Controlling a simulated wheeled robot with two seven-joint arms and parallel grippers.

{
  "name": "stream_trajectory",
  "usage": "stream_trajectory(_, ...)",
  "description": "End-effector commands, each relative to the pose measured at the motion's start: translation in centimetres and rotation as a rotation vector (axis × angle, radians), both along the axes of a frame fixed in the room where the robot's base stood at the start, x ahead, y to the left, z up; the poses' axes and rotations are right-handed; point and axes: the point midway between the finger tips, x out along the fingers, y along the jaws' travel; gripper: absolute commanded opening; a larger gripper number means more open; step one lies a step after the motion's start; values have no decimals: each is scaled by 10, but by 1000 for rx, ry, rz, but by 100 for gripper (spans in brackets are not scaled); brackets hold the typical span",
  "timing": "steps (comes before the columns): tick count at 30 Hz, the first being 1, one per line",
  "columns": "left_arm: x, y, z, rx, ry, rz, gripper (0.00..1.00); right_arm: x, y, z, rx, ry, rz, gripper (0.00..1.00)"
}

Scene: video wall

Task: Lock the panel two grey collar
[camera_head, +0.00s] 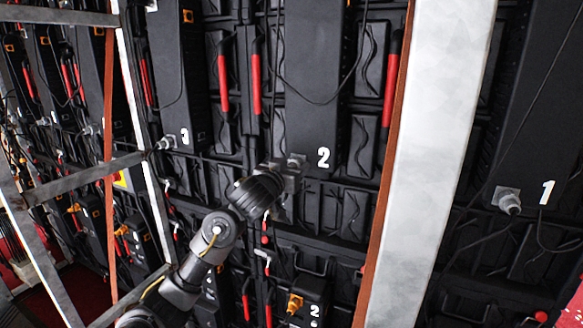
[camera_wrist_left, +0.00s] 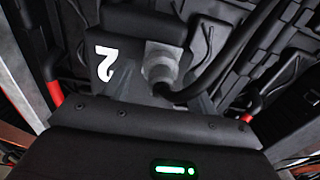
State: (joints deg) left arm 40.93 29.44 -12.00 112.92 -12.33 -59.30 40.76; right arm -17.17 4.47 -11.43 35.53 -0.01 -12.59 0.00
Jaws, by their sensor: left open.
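Panel two (camera_head: 312,80) is a black housing with a white "2" near its lower end. Its grey collar (camera_head: 297,160) is at the lower left corner, beside the "2", and is partly hidden by my left gripper (camera_head: 285,172). In the left wrist view the grey collar (camera_wrist_left: 160,63) sits around a black cable next to an upside-down "2". My left gripper (camera_wrist_left: 165,95) is open, its fingers on either side of the collar or just short of it; I cannot tell whether they touch. My right gripper is not in view.
A wide pale post (camera_head: 430,150) stands right of panel two. Metal bars (camera_head: 85,178) cross at left. An orange connector (camera_head: 294,303) is below. Cables hang in front of the panels.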

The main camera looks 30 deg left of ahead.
Motion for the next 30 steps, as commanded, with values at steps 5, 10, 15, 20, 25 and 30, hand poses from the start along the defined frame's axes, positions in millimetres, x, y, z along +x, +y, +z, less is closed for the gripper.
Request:
stream_trajectory(5, 0, 0, 0, 0, 0, 0, 45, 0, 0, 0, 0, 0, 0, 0)
stream_trajectory(10, 0, 0, 0, -1, 0, 0, 22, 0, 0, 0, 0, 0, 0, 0)
stream_trajectory(15, 0, 0, 0, 1, 0, 0, 13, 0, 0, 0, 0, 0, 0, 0)
stream_trajectory(20, 0, 0, 0, 27, 2, 0, 13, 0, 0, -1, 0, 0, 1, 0)
stream_trajectory(25, 0, 0, 0, 105, 5, 1, 13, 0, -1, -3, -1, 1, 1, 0)
stream_trajectory(30, 0, 0, -1, 235, 12, 1, 13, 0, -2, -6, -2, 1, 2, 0)
